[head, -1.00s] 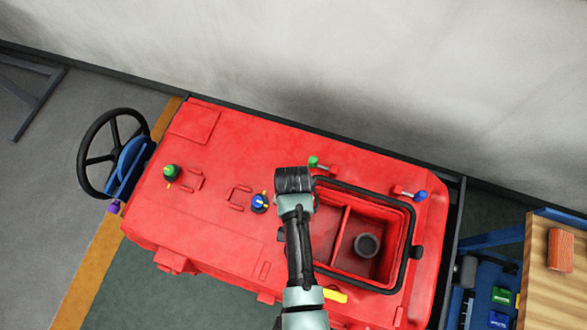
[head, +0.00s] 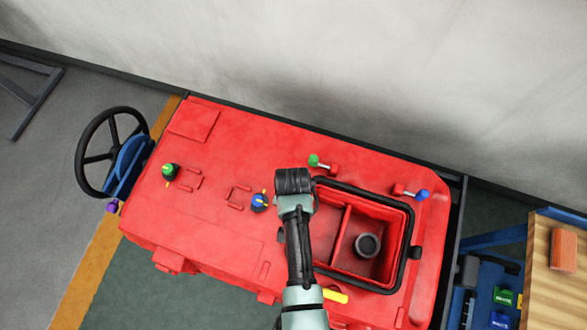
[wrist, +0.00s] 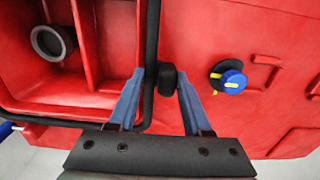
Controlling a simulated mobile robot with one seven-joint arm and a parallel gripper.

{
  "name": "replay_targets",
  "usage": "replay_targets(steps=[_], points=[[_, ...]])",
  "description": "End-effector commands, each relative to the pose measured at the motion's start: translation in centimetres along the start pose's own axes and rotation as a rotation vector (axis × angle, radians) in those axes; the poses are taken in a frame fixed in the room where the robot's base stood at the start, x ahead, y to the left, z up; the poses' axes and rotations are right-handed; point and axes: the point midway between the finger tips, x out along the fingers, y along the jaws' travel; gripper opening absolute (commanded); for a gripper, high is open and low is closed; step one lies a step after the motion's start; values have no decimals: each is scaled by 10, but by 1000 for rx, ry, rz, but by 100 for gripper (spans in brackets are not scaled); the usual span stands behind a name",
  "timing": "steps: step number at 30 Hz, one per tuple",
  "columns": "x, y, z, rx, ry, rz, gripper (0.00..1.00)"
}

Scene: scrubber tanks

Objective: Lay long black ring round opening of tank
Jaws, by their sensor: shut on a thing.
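The long black ring (head: 411,225) lies around the rectangular opening of the red tank (head: 210,210), following its rim on the sides I can see. A black tab (head: 416,252) sticks out on its right side. My arm hides much of the ring's left side in the head view. In the wrist view, my gripper (wrist: 161,80) is shut on a black tab at the ring's side, with one blue finger on each side of it. The ring's bar (wrist: 151,45) runs next to the left finger. I cannot tell whether the ring is fully seated there.
A divider and a dark round pipe (head: 367,245) are inside the opening. A blue knob (head: 259,202), a green-knobbed latch (head: 314,160) and a blue-knobbed latch (head: 421,195) stand nearby. A steering wheel (head: 110,152) is at left, a wooden table (head: 545,270) at right.

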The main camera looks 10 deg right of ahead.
Motion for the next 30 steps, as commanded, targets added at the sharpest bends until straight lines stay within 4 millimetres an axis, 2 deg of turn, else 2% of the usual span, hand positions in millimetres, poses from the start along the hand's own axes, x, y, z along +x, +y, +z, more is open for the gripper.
replay_targets(steps=[30], points=[[30,1,4,-2,-7,-2,0]])
